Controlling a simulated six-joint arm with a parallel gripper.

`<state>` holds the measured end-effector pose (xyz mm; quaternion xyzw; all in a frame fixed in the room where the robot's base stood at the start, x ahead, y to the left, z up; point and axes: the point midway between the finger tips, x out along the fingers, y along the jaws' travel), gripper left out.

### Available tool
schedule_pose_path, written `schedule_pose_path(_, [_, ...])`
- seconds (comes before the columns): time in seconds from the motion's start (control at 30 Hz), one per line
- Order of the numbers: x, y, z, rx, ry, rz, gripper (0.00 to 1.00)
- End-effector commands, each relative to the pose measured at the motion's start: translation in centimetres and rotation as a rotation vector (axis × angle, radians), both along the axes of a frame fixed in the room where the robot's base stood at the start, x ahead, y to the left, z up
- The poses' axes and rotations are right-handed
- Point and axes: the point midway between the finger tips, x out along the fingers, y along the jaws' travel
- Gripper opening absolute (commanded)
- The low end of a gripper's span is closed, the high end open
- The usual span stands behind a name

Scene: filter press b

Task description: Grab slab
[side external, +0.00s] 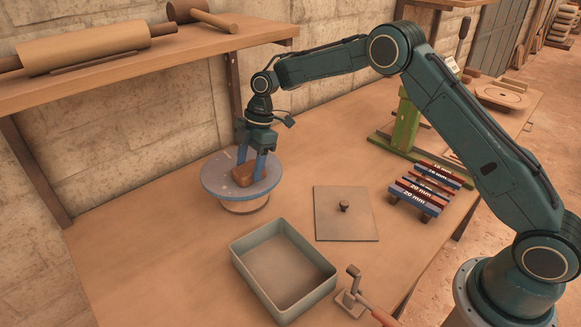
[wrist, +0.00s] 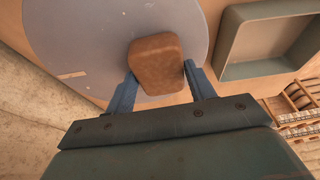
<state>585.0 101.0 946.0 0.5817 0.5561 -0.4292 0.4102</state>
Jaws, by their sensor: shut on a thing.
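The slab is a small brown block with rounded edges (side external: 243,175). It is at the round grey-blue turntable (side external: 215,184), over its top disc; I cannot tell whether it touches the disc. My gripper (side external: 251,172) points down over the turntable with its two blue fingers on either side of the slab. In the wrist view the slab (wrist: 157,64) sits between the fingertips (wrist: 159,75), and the fingers are shut on it.
An open grey-green tray (side external: 283,270) stands in front of the turntable. A flat square plate with a knob (side external: 346,213) lies to its right. A toggle clamp (side external: 352,290), marked spacer bars (side external: 425,190) and a green stand (side external: 405,128) are further right. A shelf with a rolling pin (side external: 85,48) overhangs the left.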

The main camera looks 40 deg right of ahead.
Motion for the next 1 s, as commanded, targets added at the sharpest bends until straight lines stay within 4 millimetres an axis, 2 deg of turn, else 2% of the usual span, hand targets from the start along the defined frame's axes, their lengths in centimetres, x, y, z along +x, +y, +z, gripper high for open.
schedule_pose_path(0.17, [0.1,0.0,0.9,0.001,-0.004,0.000,0.24])
schedule_pose_path(0.47, [0.1,0.0,3.6,0.001,-0.004,0.001,0.24])
schedule_pose_path(0.77, [-1.8,0.1,3.6,0.002,0.000,0.000,0.24])
schedule_pose_path(1.0, [-4.6,0.0,3.6,0.001,0.000,0.000,0.24])
